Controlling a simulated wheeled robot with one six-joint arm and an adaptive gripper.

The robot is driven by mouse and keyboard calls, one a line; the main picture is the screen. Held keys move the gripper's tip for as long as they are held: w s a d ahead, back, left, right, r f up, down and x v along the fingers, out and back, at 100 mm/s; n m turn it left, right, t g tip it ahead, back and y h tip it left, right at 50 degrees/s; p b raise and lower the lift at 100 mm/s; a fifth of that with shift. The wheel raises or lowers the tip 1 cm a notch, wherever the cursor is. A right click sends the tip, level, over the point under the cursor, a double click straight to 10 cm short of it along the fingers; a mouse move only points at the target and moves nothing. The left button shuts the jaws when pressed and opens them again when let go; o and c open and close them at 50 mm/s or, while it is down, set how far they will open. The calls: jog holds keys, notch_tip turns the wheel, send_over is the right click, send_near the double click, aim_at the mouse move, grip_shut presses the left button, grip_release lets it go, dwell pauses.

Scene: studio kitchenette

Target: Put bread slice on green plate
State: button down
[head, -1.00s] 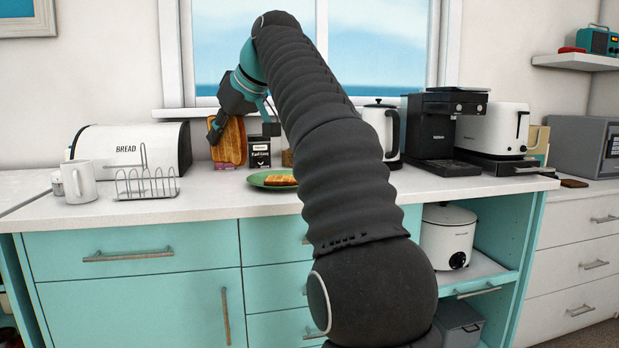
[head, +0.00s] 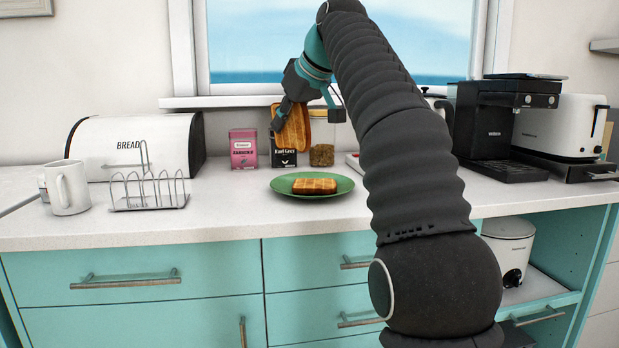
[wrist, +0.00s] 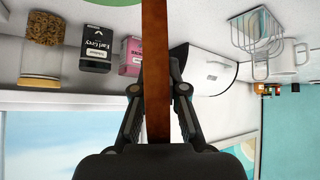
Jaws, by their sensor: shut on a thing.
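My gripper (head: 308,117) is shut on a toasted bread slice (head: 293,130), held upright in the air above and behind the green plate. In the wrist view the held slice (wrist: 156,70) shows edge-on between the fingers. The green plate (head: 283,187) lies on the counter. Another toasted slice (head: 314,186) lies flat on it.
Behind the plate stand a pink tin (head: 243,150), a black Earl Grey tin (head: 283,159) and a jar (head: 321,155). To the left are an empty toast rack (head: 149,199), a white mug (head: 68,188) and a bread bin (head: 135,150). A coffee machine (head: 490,125) stands right.

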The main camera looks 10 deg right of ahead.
jog(key=shift+w+d+f+n+t+h+p, duration=0.9)
jog(key=shift+w+d+n+h, duration=1.95)
jog(key=shift+n, duration=1.65)
jog(key=shift+t, duration=0.3)
jog(key=shift+w+a+f+b, duration=0.2)
jog(key=shift+f+b, duration=0.65)
jog(key=shift+f, duration=0.6)
jog(key=shift+w+a+f+b, duration=0.1)
jog(key=shift+w+f+b, duration=0.15)
jog(key=shift+f+b, duration=0.85)
jog(key=shift+w+a+f+b, duration=0.15)
jog(key=shift+f+b, duration=0.4)
jog(key=shift+f, duration=1.2)
jog(key=c, duration=1.4)
grip_release()
jog(key=shift+r, duration=0.1)
jog(key=shift+p+v, duration=1.1)
jog(key=shift+v, duration=2.8)
